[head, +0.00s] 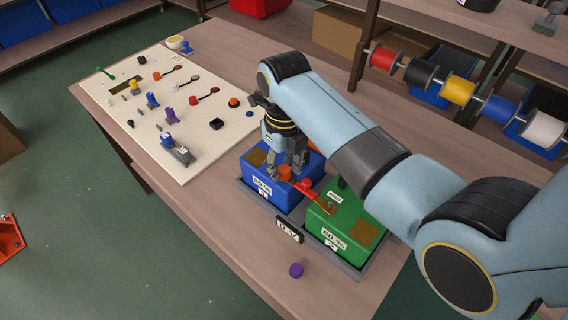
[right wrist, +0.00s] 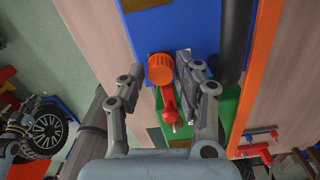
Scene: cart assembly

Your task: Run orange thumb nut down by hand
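The orange thumb nut (head: 285,172) sits at the blue box's edge facing the green box, by the end of a red link. In the right wrist view the ribbed orange nut (right wrist: 161,69) lies between my right gripper's fingertips (right wrist: 160,66). Those fingers stand apart with small gaps to the nut; contact cannot be told. In the head view my right gripper (head: 287,165) points down over the blue box (head: 283,199). The red link (head: 308,186) reaches from the nut toward the green box (head: 322,222). My left gripper is not in view.
Both boxes stand in a grey tray (head: 350,270) on the wooden table. A purple knob (head: 296,269) lies in front of it. A cream board (head: 172,100) with several fittings lies to the left. Cable spools (head: 460,89) hang at the right.

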